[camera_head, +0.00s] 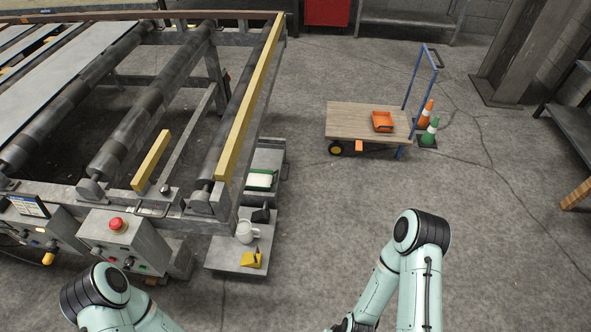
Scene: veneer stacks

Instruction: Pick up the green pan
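A green pan (262,188), shallow and box-like with something white inside, sits on a grey surface (268,157) beside the right end of the roller machine. The machine's frame hides part of its left side. My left arm shows only at the bottom left, and its gripper is out of the picture.
A grey platform (226,258) in front of the pan holds a white jug (245,232), a dark object (261,215) and a yellow object (251,260). A wooden-decked cart (350,118) carries an orange tray (382,122); cones stand beside it. Floor between is clear.

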